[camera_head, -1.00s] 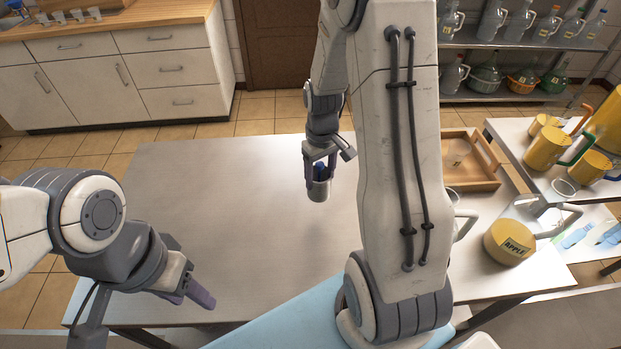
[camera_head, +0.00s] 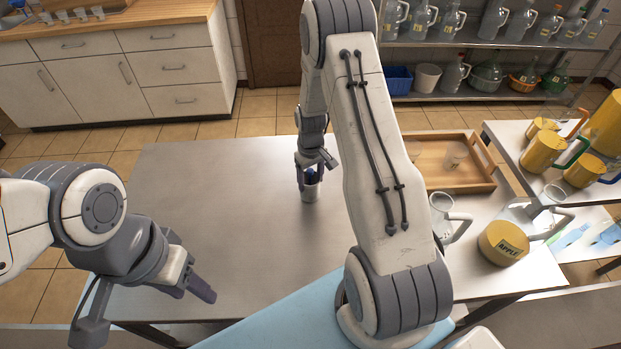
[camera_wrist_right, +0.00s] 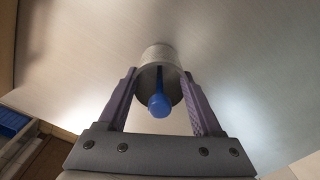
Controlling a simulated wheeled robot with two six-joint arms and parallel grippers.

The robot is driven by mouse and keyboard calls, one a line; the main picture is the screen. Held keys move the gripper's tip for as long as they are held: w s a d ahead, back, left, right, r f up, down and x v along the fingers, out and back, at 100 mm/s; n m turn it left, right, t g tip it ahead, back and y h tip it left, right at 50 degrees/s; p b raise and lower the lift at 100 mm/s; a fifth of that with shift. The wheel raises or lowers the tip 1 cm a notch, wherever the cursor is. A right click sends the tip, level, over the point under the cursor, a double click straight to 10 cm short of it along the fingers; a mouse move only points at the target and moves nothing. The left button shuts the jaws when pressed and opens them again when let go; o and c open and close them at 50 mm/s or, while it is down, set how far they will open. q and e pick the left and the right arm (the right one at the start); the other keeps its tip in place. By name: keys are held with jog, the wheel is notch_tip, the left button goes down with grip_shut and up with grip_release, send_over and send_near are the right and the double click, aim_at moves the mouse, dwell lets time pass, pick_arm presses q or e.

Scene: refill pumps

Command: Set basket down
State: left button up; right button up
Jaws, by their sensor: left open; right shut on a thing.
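The basket, a small grey cylindrical cup (camera_head: 310,193), is in my right gripper (camera_head: 309,181) over the middle of the steel table (camera_head: 210,215). The right wrist view shows the basket (camera_wrist_right: 158,58) between the two purple fingers of the right gripper (camera_wrist_right: 160,88). A blue rod with a rounded end (camera_wrist_right: 159,105) stands in the basket and points toward that camera. The basket looks upright at or close to the tabletop; I cannot tell whether it touches. My left gripper (camera_head: 202,289) is open and empty at the table's front left.
A wooden tray (camera_head: 480,188) with a clear cup sits at the table's back right. A clear jug (camera_head: 442,215) and a yellow APPLE container (camera_head: 503,243) stand at the right. Yellow jugs (camera_head: 543,150) are on the side table. The table's left half is clear.

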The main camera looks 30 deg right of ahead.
jog(key=shift+f, duration=0.2)
jog(key=o, duration=1.4)
jog(key=shift+r, duration=0.15)
